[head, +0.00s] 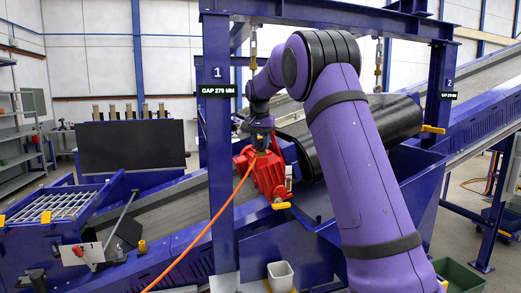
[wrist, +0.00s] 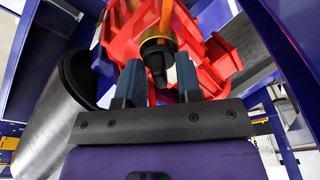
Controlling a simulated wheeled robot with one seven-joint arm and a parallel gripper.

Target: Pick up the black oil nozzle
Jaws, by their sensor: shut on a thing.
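The black oil nozzle (wrist: 157,62) sits between the two blue fingers of my gripper (wrist: 158,76) in the wrist view. It has a brass-coloured collar, and an orange hose runs from it. My gripper is shut on it. In the head view my gripper (head: 262,138) is at the red housing (head: 268,174), and the nozzle there is small and mostly hidden. The orange hose (head: 209,226) hangs from it down to the lower left. The red housing (wrist: 215,58) lies behind the nozzle in the wrist view; I cannot tell whether they touch.
A black drum (head: 385,120) lies behind my arm, within the blue frame (head: 219,160). A white bin (head: 280,276) and a green crate (head: 459,275) stand low in front. A grating (head: 55,206) and a dark panel (head: 132,147) are at the left.

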